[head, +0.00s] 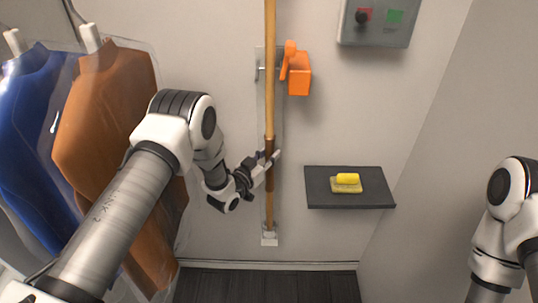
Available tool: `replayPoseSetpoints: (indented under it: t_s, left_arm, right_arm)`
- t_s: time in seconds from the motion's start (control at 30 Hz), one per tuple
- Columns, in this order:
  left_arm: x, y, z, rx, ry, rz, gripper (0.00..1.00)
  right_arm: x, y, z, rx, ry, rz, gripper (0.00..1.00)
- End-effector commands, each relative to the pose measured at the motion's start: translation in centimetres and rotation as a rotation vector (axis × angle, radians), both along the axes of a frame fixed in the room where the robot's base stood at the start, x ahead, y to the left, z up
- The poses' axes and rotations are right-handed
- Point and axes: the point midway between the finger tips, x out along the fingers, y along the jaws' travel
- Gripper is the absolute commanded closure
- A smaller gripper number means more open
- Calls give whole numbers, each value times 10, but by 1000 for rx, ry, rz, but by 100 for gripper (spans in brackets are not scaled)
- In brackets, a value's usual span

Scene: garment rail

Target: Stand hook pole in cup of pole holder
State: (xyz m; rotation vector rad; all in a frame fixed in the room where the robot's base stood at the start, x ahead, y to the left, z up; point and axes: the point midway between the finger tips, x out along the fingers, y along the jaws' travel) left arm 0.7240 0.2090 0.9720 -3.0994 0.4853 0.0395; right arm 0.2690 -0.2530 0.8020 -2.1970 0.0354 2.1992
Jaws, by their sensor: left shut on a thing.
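The hook pole (270,90) is a long wooden rod with a darker brown grip section. It stands close to upright in front of the wall, and its top runs out of the picture. My left gripper (271,160) is shut on the pole at the brown section. The pole holder is a narrow light back plate (260,110) on the wall with a small pale cup (269,237) at its foot. The pole's lower end meets the cup; whether it is fully inside I cannot tell. My right gripper is out of view; only part of the right arm shows.
An orange clip-like part (299,82) sits beside the pole's upper part. A dark shelf (325,199) holds a yellow sponge or brush (346,185). A grey control box (376,20) is above. Bagged garments (100,120) hang at the left. A side wall stands at right.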

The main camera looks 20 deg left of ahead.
Motion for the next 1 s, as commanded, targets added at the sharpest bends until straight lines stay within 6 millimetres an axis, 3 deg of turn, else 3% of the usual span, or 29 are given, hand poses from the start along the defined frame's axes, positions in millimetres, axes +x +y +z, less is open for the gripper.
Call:
replayPoseSetpoints:
  t_s: [0.7,1.0]
  left_arm:
    - [0,0,-63,-1,-2,0,100]
    - [0,0,-76,-1,-2,0,100]
  right_arm:
    - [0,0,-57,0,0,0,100]
    - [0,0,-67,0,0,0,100]
